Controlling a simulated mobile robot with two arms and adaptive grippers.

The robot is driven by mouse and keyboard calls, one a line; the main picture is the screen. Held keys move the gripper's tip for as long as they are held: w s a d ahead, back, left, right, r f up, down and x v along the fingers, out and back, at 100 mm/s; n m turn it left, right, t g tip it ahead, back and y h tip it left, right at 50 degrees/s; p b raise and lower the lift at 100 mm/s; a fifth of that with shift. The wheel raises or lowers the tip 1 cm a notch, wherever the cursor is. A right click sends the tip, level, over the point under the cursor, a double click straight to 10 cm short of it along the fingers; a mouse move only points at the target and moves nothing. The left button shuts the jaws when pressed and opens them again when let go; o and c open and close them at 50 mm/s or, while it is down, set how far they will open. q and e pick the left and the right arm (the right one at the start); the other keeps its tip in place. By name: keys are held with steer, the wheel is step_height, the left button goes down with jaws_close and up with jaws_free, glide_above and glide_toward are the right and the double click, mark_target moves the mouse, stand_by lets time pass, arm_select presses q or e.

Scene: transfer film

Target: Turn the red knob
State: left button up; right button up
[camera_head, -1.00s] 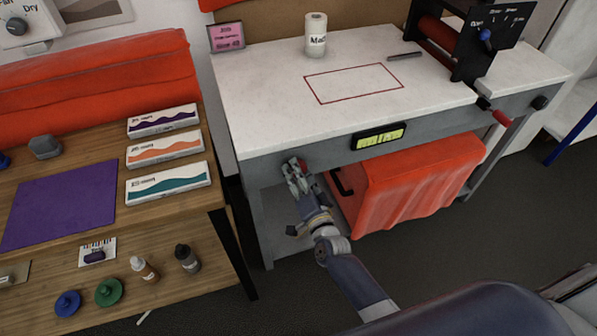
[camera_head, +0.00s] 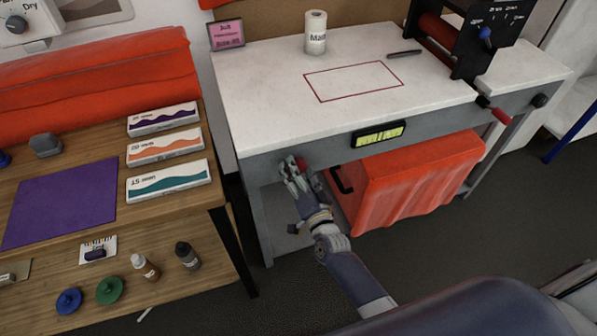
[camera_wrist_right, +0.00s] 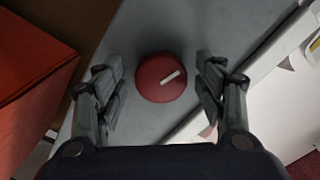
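The red knob (camera_wrist_right: 160,78) is round with a pale pointer line, mounted on the grey front panel of the workbench. It shows between my right gripper's (camera_wrist_right: 161,84) two fingers in the right wrist view, with a gap on each side. The right gripper is open and does not visibly touch the knob. In the head view a sliver of the red knob (camera_head: 302,164) shows beside the right gripper (camera_head: 291,164), whose fingers hide part of it. My left gripper is not in view.
A red-draped box (camera_head: 410,185) stands below, right of my arm. A wooden table (camera_head: 150,225) with boxes and bottles is left.

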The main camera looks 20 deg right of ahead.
steer(key=s, duration=1.2)
steer(key=shift+d, duration=0.2)
steer(key=s+f+n+g+y, duration=0.1)
steer(key=s+f+n+g, duration=0.5)
steer(key=f, duration=0.9)
steer(key=s+f+n+g, duration=0.1)
steer(key=s+f+g, duration=0.2)
steer(key=s+f, duration=0.8)
steer(key=s+d+f+n+g, duration=0.2)
steer(key=s+d+f+g, duration=0.1)
steer(key=s+f, duration=0.5)
steer(key=s+d+f+n+g+h, duration=0.1)
steer(key=s+d+f+n+g, duration=0.2)
steer(key=s, duration=1.1)
step_height(320, 180, down, 6)
steer(key=shift+d+r+g+h, duration=0.2)
steer(key=shift+g+h, duration=0.1)
steer(key=shift+g, duration=0.7)
steer(key=shift+w+a, duration=0.1)
